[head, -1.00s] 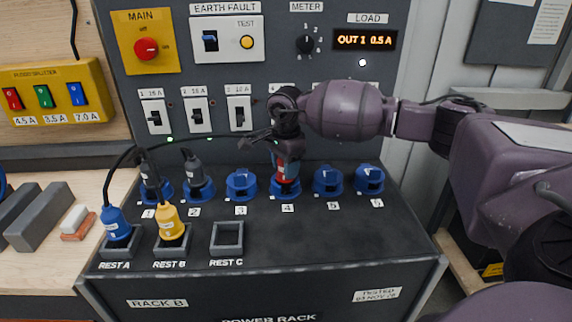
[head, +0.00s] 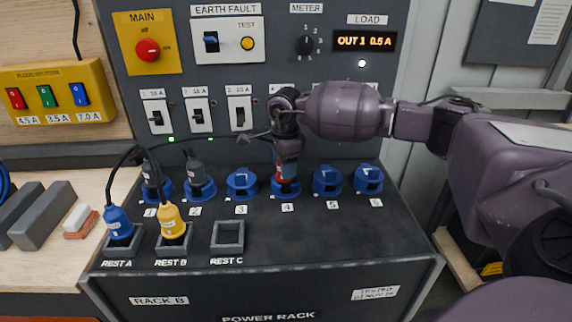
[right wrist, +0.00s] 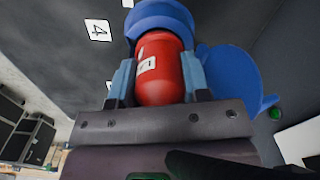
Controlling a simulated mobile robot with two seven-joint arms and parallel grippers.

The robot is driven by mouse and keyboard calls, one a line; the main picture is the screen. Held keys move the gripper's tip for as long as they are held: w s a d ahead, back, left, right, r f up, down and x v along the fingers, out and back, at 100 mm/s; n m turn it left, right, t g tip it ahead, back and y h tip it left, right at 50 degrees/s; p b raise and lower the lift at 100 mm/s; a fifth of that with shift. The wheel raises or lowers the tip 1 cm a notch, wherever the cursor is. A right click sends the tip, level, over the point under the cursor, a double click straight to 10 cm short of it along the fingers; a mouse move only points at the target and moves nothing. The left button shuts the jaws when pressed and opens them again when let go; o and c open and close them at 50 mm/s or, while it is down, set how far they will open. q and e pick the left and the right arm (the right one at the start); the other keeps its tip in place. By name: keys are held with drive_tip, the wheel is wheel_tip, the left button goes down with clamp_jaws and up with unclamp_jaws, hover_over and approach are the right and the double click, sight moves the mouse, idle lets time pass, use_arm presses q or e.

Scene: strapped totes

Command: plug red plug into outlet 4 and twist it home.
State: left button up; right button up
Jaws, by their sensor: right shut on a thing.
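The red plug (head: 287,172) stands upright at outlet 4 (head: 285,190), a blue round socket on the rack's sloping top. My right gripper (head: 286,158) is shut on the red plug from above. In the right wrist view the red plug (right wrist: 162,70) sits between the two fingers of the right gripper (right wrist: 160,82), its end inside the blue ring of outlet 4 (right wrist: 163,14). The outlet's blue lid (right wrist: 232,75) stands open beside it. How far the plug is turned cannot be told. My left gripper is not in view.
Outlet 3 (head: 242,184) and outlet 5 (head: 328,181) flank outlet 4 closely. Dark plugs stand in outlets 1 and 2. A blue plug (head: 118,224) and a yellow plug (head: 170,222) rest in REST A and REST B; REST C (head: 228,237) is empty.

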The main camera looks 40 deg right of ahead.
drive_tip(key=shift+r, duration=0.1)
idle(0.3)
drive_tip(key=shift+m+p, duration=0.45)
drive_tip(key=shift+m, duration=0.85)
drive_tip(key=o, duration=1.1)
